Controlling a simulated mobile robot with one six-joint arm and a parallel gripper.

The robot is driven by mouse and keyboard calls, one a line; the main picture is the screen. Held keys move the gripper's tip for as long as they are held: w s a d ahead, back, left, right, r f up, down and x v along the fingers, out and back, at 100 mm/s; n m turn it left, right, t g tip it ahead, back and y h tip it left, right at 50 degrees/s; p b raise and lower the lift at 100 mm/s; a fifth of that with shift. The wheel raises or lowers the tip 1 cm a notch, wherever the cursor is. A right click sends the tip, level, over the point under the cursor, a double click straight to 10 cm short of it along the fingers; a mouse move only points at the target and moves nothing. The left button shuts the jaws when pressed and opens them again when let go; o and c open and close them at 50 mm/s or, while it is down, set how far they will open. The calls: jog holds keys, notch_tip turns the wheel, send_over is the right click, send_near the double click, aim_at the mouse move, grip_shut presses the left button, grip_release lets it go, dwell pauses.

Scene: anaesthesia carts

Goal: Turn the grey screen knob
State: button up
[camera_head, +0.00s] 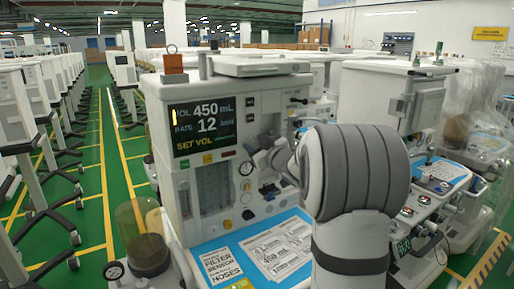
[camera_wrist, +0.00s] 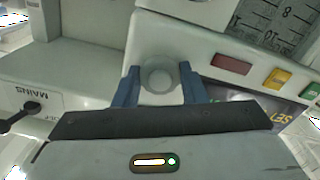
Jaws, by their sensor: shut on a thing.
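The grey screen knob (camera_wrist: 158,74) is round and pale grey on the cart's light front panel in the wrist view. The two blue fingers of my gripper (camera_wrist: 160,86) stand on either side of it, shut on it. In the head view my gripper (camera_head: 258,157) reaches the panel right of the screen, and my arm comes in from the right. I cannot make out the knob there. The screen (camera_head: 202,127) reads VOL 450 mL, RATE 12 and SET VOL in yellow. A corner of the screen (camera_wrist: 272,114) shows in the wrist view, partly hidden by my gripper.
Red, yellow and green buttons (camera_wrist: 278,78) sit beside the knob. A blue worktop (camera_head: 209,246) holds printed sheets. A clear canister (camera_head: 145,237) stands at left. Another cart (camera_head: 395,97) stands at right.

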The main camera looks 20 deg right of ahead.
jog(key=o, duration=1)
jog(key=shift+s, duration=0.1)
jog(key=s, duration=0.2)
jog(key=s+d, duration=0.1)
jog(key=s, duration=0.2)
jog(key=s+b, duration=0.1)
jog(key=s, duration=0.1)
jog(key=shift+s+d, duration=0.25)
